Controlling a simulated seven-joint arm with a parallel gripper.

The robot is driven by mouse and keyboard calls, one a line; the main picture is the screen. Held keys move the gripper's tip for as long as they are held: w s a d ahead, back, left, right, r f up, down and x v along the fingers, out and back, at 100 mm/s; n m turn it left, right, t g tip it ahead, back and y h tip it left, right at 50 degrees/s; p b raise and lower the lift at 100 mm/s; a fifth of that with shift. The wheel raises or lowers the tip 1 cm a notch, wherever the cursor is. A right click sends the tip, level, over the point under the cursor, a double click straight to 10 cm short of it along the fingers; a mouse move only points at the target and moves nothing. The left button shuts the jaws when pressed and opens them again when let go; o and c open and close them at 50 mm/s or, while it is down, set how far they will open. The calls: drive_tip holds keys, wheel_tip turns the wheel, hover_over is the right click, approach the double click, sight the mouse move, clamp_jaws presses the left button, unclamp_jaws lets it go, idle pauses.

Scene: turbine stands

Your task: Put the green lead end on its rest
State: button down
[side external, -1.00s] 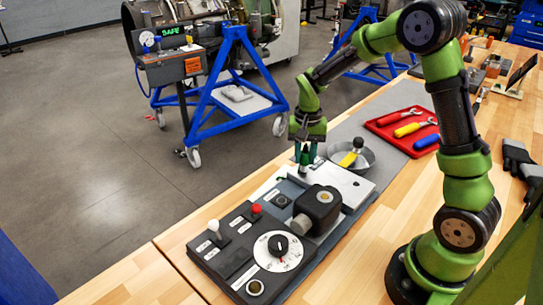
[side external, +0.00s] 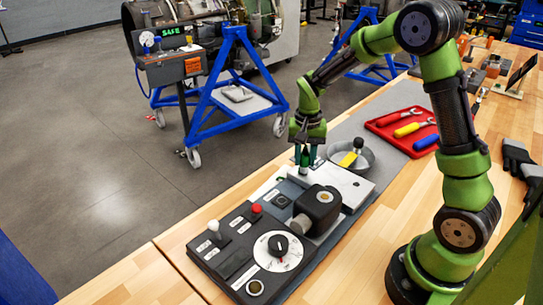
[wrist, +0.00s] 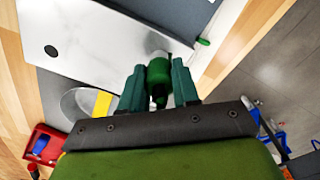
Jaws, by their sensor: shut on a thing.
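My gripper (side external: 305,158) points down over the far end of the panel unit, near a white plate (side external: 345,182). In the wrist view its two dark green fingers (wrist: 158,88) are shut on the green lead end (wrist: 158,72), a short green cylinder. A greyish piece shows just beyond the lead end, partly hidden by it; I cannot tell whether they touch. A small green piece (wrist: 203,41) lies at the edge of the white plate. I cannot clearly make out the rest.
The control panel (side external: 235,255) has a dial, a red button and a white-topped lever. A black block (side external: 318,205) stands beside the plate. A round metal dish (side external: 365,160) with a yellow item is close to my gripper. A red tray (side external: 385,130) holds tools farther back.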

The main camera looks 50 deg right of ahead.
sight(305, 153)
drive_tip(key=shift+s+f, duration=0.1)
drive_tip(key=shift+f, duration=0.4)
drive_tip(key=c, duration=1.2)
unclamp_jaws()
drive_tip(key=o, duration=0.6)
drive_tip(key=shift+r, duration=0.1)
drive_tip(key=shift+r, duration=3.55)
drive_tip(key=s+a+r+n+t, duration=0.2)
drive_tip(key=s+a+r, duration=0.1)
drive_tip(key=s+a, duration=0.1)
drive_tip(key=s+a+r+n+t+y, duration=0.1)
drive_tip(key=s+a+r+n+t, duration=0.1)
drive_tip(key=s+a+r, duration=0.2)
drive_tip(key=s+a+r+n+t+y, duration=0.1)
drive_tip(key=s+a+r+n+t, duration=0.1)
drive_tip(key=s, duration=0.5)
drive_tip(key=shift+s+a+r+n+t, duration=0.2)
drive_tip(key=shift+a+r+t, duration=0.1)
drive_tip(key=shift+a+r, duration=0.25)
drive_tip(key=shift+s+a+r+n+t, duration=0.1)
drive_tip(key=shift+s+a+r+t, duration=0.15)
drive_tip(key=shift+a+r, duration=0.25)
